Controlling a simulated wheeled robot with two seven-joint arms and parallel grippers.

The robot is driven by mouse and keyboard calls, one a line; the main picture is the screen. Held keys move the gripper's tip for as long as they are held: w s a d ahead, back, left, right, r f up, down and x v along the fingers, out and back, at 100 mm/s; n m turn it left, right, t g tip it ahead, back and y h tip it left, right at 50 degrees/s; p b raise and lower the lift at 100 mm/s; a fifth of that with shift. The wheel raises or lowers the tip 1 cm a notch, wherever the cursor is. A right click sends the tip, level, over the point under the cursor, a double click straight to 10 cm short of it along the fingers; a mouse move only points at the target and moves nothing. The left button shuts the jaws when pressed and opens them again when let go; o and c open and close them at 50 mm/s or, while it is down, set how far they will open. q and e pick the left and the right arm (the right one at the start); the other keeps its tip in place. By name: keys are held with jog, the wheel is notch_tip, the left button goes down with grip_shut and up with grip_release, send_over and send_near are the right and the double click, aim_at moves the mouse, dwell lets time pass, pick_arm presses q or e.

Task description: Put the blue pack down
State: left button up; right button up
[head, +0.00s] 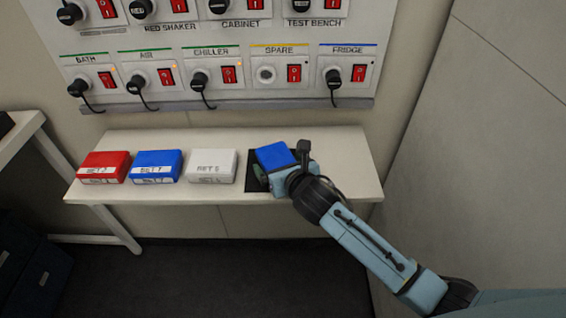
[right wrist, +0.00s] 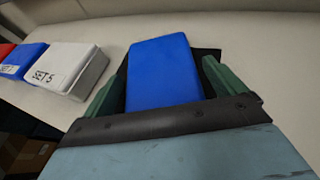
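The blue pack (head: 275,156) is at the right part of the narrow shelf, over a black mat (head: 254,180). It also shows in the right wrist view (right wrist: 162,75), lying between my green fingers. My right gripper (head: 283,172) is around the pack. In the wrist view a narrow dark gap shows between the pack and the right-hand finger, and the left-hand finger is very close to the pack. The fingers look open. The pack's underside is hidden, and it appears to rest on the mat. My left gripper is not in view.
A red pack (head: 104,166), another blue pack (head: 157,166) and a white pack (head: 212,166) stand in a row on the white shelf (head: 330,145). A wall panel with switches and plugs (head: 220,75) is above. The shelf's right end is clear.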

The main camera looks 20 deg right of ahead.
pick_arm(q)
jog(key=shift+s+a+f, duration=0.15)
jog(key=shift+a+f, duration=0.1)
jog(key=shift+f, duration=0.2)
pick_arm(e)
jog(key=shift+f, duration=0.25)
jog(key=shift+s+r, duration=0.1)
jog(key=shift+r, duration=0.05)
jog(key=p+v, duration=0.3)
jog(key=p, duration=0.1)
jog(key=p+v, duration=0.2)
jog(key=shift+s+a+r, duration=0.15)
jog(key=shift+a+r, duration=0.15)
jog(key=shift+r, duration=0.2)
pick_arm(q)
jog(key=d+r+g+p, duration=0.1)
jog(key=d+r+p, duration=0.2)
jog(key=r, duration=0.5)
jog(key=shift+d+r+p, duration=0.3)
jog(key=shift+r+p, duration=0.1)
jog(key=shift+p, duration=0.2)
pick_arm(e)
jog(key=shift+v, duration=3.1)
